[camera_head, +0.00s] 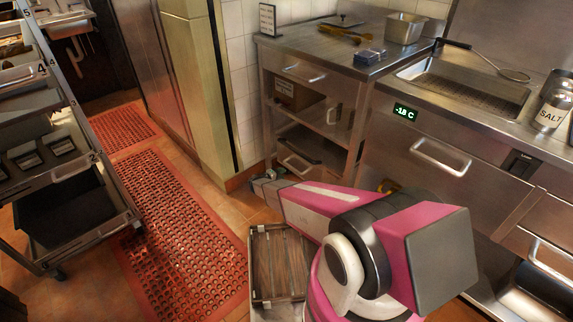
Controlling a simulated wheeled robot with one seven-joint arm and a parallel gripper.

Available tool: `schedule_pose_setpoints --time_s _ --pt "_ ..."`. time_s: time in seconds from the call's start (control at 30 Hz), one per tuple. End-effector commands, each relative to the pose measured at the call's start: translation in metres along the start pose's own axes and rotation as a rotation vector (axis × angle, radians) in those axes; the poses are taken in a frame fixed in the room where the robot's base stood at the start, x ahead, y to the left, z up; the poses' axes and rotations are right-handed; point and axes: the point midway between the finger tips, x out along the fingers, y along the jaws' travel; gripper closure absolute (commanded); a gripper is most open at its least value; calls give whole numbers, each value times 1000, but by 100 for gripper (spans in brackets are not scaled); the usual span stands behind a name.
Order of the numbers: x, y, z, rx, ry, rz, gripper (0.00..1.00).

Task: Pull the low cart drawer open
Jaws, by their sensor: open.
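The steel cart (360,72) stands at upper centre. Its low drawer (299,150) is near the floor, with a bar handle (296,163) on its front. How far the drawer is open is hard to tell. My pink and white arm reaches left from the lower right and covers part of the cart's lower front. My gripper (266,177) is at the arm's far end, in front of and slightly left of the low handle in the picture. It is small here, but its jaws are open. I see nothing between them, and contact with the handle cannot be made out.
An upper drawer (297,70) and an open shelf sit above the low drawer. A freezer drawer unit (425,150) stands to the right. A wheeled rack (105,212) is at left. Red mats (185,225) cover clear floor between. A slatted wooden tray (280,262) lies below my arm.

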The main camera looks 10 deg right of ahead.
Motion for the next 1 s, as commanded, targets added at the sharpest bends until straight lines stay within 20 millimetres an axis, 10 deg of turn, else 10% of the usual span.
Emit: schedule_pose_setpoints --time_s 1.0 --pt "106 -7 -14 -10 33 30 56"
